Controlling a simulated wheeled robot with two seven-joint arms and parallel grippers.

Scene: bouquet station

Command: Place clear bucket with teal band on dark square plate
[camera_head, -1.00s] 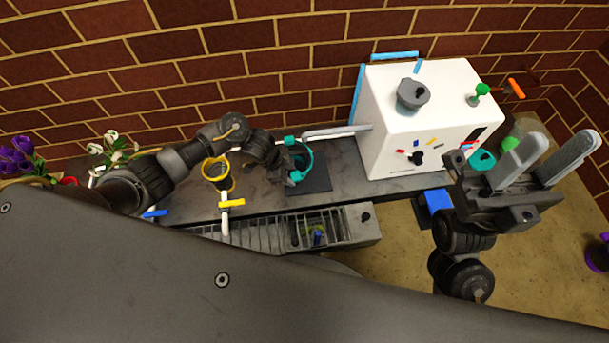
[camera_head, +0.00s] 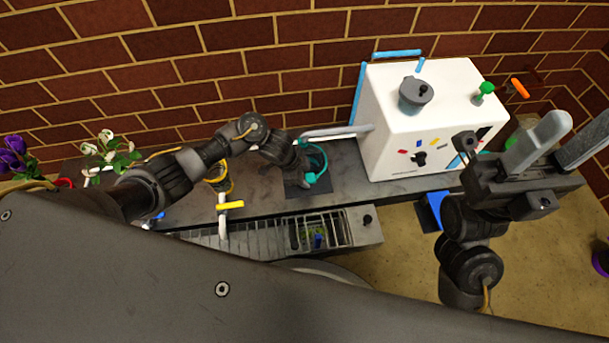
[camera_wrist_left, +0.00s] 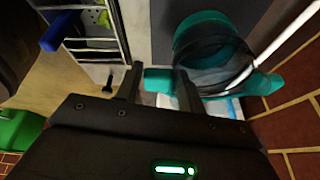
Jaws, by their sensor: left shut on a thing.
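The clear bucket with teal band (camera_head: 318,163) is at the far right part of the dark square plate (camera_head: 312,189) in the head view. My left gripper (camera_head: 304,171) covers part of both. In the left wrist view, my left gripper (camera_wrist_left: 158,88) is shut on the teal piece at the side of the bucket (camera_wrist_left: 212,45). The bucket appears to overlap the dark plate (camera_wrist_left: 178,9); I cannot tell if it touches it. My right gripper (camera_head: 566,148) is open and empty, at the right.
A white box machine (camera_head: 420,115) with a grey pot (camera_head: 415,92) on top stands right of the plate. A pale pipe (camera_head: 335,131) reaches from it behind the bucket. A yellow-rimmed holder (camera_head: 218,180) stands to the left. A metal rack (camera_head: 260,233) lies in front.

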